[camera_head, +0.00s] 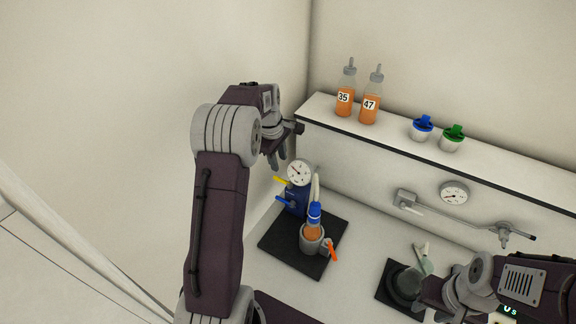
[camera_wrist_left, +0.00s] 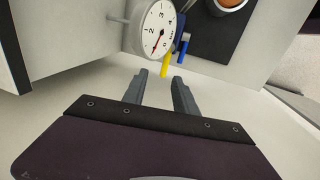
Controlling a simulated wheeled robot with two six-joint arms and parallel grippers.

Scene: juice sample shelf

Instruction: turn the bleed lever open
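A white dial gauge (camera_head: 299,172) tops a blue block (camera_head: 296,200) on a black mat (camera_head: 275,245). A yellow lever (camera_head: 281,180) and a blue lever (camera_head: 285,202) stick out to the left of the block. No label shows which is the bleed lever. In the left wrist view, the yellow lever (camera_wrist_left: 166,66) and blue lever (camera_wrist_left: 183,47) lie beyond the fingertips, beside the gauge (camera_wrist_left: 156,28). My left gripper (camera_wrist_left: 161,76) is open and empty, apart from both levers. My right arm (camera_head: 480,285) is at the lower right; its fingers are not clear.
A bottle with orange liquid (camera_head: 314,225) sits in a grey holder (camera_head: 312,240) with an orange handle (camera_head: 331,249). The shelf (camera_head: 400,141) carries bottles 35 (camera_head: 345,97) and 47 (camera_head: 370,104), plus blue-capped (camera_head: 422,129) and green-capped (camera_head: 452,138) containers.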

